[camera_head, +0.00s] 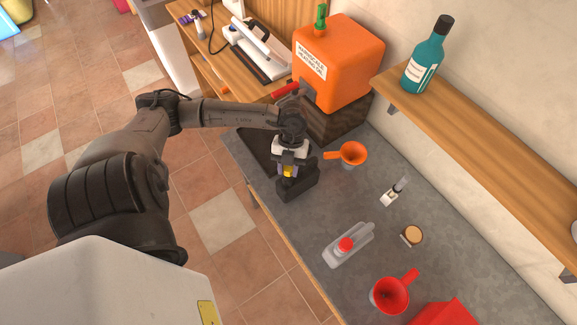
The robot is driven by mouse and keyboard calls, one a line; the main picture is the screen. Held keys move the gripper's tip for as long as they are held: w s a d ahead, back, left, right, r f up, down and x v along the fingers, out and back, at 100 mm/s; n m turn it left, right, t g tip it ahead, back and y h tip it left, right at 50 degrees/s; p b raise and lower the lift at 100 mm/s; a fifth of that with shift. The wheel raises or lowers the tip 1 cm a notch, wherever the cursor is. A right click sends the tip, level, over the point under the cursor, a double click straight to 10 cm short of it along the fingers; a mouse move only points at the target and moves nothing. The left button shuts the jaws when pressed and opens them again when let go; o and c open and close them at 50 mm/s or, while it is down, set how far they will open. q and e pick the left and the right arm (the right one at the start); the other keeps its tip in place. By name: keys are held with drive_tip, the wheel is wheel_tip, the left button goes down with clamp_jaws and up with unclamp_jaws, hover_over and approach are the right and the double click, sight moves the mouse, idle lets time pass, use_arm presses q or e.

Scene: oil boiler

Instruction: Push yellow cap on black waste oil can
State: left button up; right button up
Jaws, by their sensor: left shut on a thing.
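The black waste oil can (297,188) stands on the grey countertop, near its left edge and below the orange boiler. The yellow cap (289,171) shows at the top of the can, between my left gripper's fingers. My left gripper (289,168) points down over the can and is shut on the yellow cap. I cannot tell whether the cap is fully seated. The gripper hides part of the can's top. My right gripper is not in view.
An orange boiler (345,62) stands on a dark block behind the can. A shelf (470,130) holds a teal bottle (427,58).

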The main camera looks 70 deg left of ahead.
use_arm(q)
drive_tip(key=o, duration=0.9)
drive_tip(key=shift+o, duration=0.3)
drive_tip(key=shift+o, duration=0.5)
drive_tip(key=o, duration=0.4)
drive_tip(key=shift+r, duration=0.15)
